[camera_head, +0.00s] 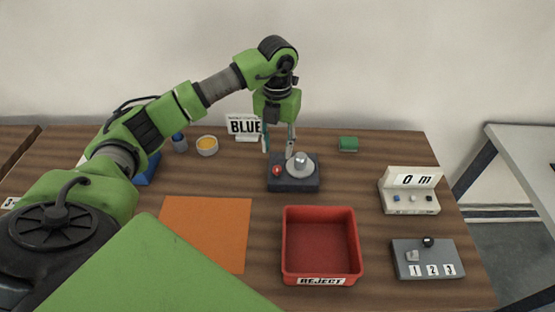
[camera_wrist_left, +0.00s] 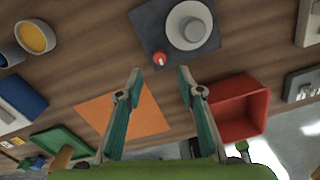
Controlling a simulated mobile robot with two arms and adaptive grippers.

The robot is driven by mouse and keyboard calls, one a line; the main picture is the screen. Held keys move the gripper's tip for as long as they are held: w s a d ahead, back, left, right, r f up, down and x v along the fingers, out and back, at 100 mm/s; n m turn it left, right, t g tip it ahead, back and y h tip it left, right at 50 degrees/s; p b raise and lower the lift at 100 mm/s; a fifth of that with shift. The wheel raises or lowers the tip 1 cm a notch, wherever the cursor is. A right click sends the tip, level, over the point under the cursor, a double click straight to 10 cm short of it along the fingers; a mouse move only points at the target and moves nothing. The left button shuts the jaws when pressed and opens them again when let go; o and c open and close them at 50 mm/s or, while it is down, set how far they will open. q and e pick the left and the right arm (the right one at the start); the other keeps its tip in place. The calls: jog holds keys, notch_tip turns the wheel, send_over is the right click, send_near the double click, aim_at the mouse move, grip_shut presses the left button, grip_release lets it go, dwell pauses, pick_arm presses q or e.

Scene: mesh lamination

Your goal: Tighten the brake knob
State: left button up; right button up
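A dark square base (camera_head: 293,184) stands at the back middle of the table with a round light-grey disc (camera_head: 300,168) and a grey cylinder on it. A small red knob (camera_head: 276,170) sits at the base's left; it also shows in the left wrist view (camera_wrist_left: 159,58), near the base's lower edge. I cannot tell for sure that it is the brake knob. My left gripper (camera_head: 279,146) points down above and behind the base. In the left wrist view its two teal fingers (camera_wrist_left: 160,78) are apart with nothing between them. My right gripper is not in view.
A red reject bin (camera_head: 319,281) and an orange mat (camera_head: 205,230) lie in front of the base. A BLUE sign (camera_head: 244,125), a yellow-filled cup (camera_head: 207,146) and a green block (camera_head: 347,144) stand behind. A display box (camera_head: 409,203) and numbered panel (camera_head: 428,258) are right.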

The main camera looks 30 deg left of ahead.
aim_at(277, 168)
pick_arm(q)
notch_tip(277, 168, down, 6)
jog(key=shift+w+f+p, duration=0.1)
jog(key=shift+f+p, duration=0.1)
jog(key=shift+p, duration=0.5)
jog(key=shift+f, duration=0.75)
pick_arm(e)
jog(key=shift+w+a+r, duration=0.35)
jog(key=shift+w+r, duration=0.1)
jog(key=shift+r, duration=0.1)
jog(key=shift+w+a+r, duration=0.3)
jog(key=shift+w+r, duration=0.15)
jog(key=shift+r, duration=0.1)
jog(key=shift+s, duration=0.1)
pick_arm(q)
jog(key=c, duration=0.8)
grip_shut()
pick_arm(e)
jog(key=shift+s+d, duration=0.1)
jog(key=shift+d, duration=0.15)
